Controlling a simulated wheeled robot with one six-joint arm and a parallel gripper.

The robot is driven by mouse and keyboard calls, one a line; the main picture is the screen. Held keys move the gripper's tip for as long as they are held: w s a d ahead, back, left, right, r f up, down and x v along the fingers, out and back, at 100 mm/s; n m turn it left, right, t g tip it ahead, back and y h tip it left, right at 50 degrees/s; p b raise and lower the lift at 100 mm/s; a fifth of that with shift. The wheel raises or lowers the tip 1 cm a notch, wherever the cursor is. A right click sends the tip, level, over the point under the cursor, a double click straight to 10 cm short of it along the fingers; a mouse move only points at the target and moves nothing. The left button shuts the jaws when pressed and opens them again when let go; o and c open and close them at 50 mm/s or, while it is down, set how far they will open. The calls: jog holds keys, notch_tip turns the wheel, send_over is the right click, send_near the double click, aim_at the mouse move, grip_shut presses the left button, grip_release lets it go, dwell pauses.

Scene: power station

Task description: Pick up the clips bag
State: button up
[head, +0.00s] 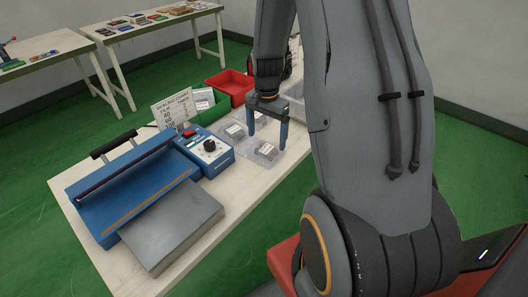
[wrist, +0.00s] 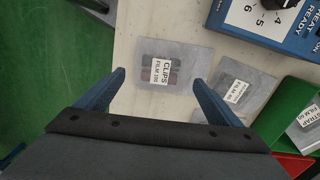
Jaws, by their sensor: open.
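The clips bag (wrist: 158,83) is a clear flat bag with a white label reading "CLIPS FILM 100". It lies flat on the pale table, and its label faces up in the wrist view. In the head view the bag (head: 265,153) lies near the table's right edge, partly behind a finger. My gripper (wrist: 158,88) is open, with its blue fingers on either side of the bag's near part in the wrist view. In the head view my gripper (head: 267,142) points down over the bag. Whether the fingers touch the table cannot be told.
A second labelled bag (wrist: 236,92) lies close on the right in the wrist view. The blue sealing machine (head: 135,180) with its dial box (head: 205,152) stands left of the bags. Green (head: 207,107) and red (head: 230,88) bins stand behind. The table edge is near the bag.

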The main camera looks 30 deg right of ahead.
aim_at(267, 149)
jog(key=shift+s+f+p, duration=0.1)
jog(key=shift+f+p, duration=0.8)
jog(key=shift+f, duration=1.5)
jog(key=shift+c, duration=0.4)
jog(key=c, duration=1.1)
